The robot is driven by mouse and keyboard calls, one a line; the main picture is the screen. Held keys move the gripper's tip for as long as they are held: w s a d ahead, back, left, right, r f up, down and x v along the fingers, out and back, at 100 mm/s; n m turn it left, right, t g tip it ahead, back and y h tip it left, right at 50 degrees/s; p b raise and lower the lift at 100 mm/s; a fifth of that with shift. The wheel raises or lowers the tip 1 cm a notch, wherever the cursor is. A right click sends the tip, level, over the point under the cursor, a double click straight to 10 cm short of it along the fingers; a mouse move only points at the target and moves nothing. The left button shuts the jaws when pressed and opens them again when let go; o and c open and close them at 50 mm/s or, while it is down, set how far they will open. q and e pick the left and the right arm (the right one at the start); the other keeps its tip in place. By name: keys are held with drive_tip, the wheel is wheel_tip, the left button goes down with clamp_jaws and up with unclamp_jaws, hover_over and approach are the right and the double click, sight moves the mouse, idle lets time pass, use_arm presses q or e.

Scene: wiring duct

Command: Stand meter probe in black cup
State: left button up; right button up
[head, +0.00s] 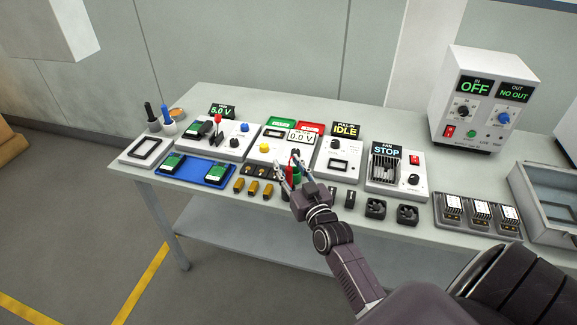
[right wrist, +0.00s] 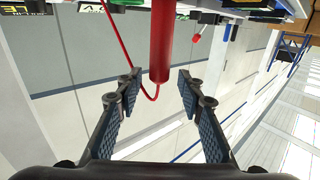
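The red meter probe (right wrist: 160,45) has its end between the fingers of my right gripper (right wrist: 158,92) in the right wrist view, with gaps showing on both sides. Its thin red lead (right wrist: 122,45) loops beside it. In the head view my right gripper (head: 287,170) is over the front middle of the bench, around the small red probe (head: 291,163). A green cup-like piece (head: 297,177) shows just beside the fingers. A dark shape (head: 286,192) by the gripper may be the black cup; it is partly hidden. My left gripper is not in view.
The meter (head: 302,138) reading 0.0 V stands behind the gripper. The blue tray (head: 202,172) and yellow cylinders (head: 252,188) lie to the left. The fan box (head: 395,172) and black fans (head: 376,208) are to the right. A large power supply (head: 480,100) stands at back right.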

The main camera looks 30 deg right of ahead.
drive_tip(key=shift+s, duration=0.1)
drive_tip(key=s+a, duration=0.2)
drive_tip(key=s, duration=0.9)
drive_tip(key=shift+s+a, duration=0.15)
drive_tip(key=shift+s, duration=0.15)
idle(0.3)
drive_tip(key=s+a+f+n+g+y, duration=0.1)
drive_tip(key=s+a+f+g, duration=0.25)
drive_tip(key=f, duration=0.95)
drive_tip(key=s+a+f+g+y, duration=0.1)
drive_tip(key=s+a+f+g, duration=0.2)
drive_tip(key=f, duration=0.9)
drive_tip(key=s+a+f+n+g+y, duration=0.1)
drive_tip(key=s+a+f+g, duration=0.3)
drive_tip(key=f, duration=0.9)
drive_tip(key=s+f+n+g, duration=0.1)
drive_tip(key=s+f+g, duration=0.1)
drive_tip(key=s+f, duration=0.4)
drive_tip(key=s+a+f+g+b, duration=0.1)
drive_tip(key=s+f, duration=0.5)
drive_tip(key=s, duration=0.8)
drive_tip(key=s+f+n+g, duration=0.1)
drive_tip(key=s+f+g, duration=0.2)
drive_tip(key=s+f, duration=0.3)
drive_tip(key=s, duration=0.4)
drive_tip(key=shift+a+n, duration=0.15)
drive_tip(key=shift+n, duration=0.15)
